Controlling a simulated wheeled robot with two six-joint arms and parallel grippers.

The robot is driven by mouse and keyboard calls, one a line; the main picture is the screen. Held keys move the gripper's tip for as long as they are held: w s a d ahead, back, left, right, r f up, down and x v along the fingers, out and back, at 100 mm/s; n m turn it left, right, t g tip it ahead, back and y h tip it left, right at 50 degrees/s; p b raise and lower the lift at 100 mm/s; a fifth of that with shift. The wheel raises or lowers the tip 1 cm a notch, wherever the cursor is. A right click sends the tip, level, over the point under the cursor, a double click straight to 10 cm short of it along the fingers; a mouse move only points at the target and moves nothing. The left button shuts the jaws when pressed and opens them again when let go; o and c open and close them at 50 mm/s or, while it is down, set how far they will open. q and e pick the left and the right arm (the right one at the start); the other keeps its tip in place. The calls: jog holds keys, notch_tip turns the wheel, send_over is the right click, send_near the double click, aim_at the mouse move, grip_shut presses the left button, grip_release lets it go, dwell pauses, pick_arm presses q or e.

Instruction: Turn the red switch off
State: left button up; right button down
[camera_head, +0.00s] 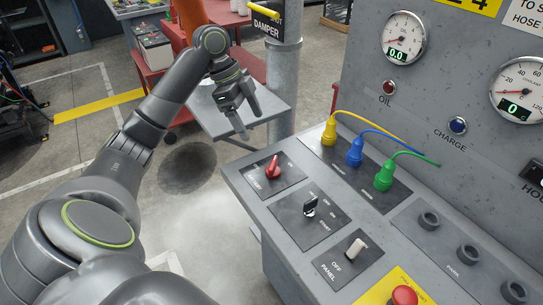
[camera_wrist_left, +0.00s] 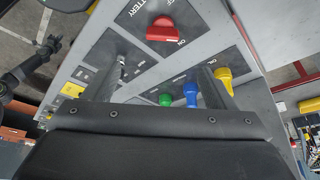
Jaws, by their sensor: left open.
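The red switch (camera_head: 273,168) is a rotary knob on a dark plate at the far left corner of the grey control panel (camera_head: 232,178). In the head view its handle points away from me, toward the top of the picture. It also shows in the left wrist view (camera_wrist_left: 168,30), beside the word BATTERY and ON markings. My left gripper (camera_head: 250,122) is open and empty, up and to the left of the switch, apart from it. In the left wrist view its two fingers (camera_wrist_left: 160,78) stand apart, with the switch beyond them. My right gripper is not in view.
A black key switch (camera_head: 310,206), a white panel switch (camera_head: 355,249) and a red button (camera_head: 404,296) line the panel. Yellow (camera_head: 329,133), blue (camera_head: 355,152) and green (camera_head: 384,176) plugs with cables stand right of the red switch. A grey post (camera_head: 284,80) stands behind.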

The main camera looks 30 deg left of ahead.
aim_at(273, 162)
pick_arm(q)
jog(key=x, duration=0.6)
jog(key=p+x, duration=0.1)
jog(key=x, duration=0.2)
jog(key=shift+w+d+f, duration=0.1)
jog(key=shift+w+f, duration=0.2)
jog(key=x, duration=0.3)
jog(key=shift+f, duration=0.25)
jog(key=shift+w+d+f, duration=0.1)
jog(key=shift+f, duration=0.15)
jog(key=c, duration=1)
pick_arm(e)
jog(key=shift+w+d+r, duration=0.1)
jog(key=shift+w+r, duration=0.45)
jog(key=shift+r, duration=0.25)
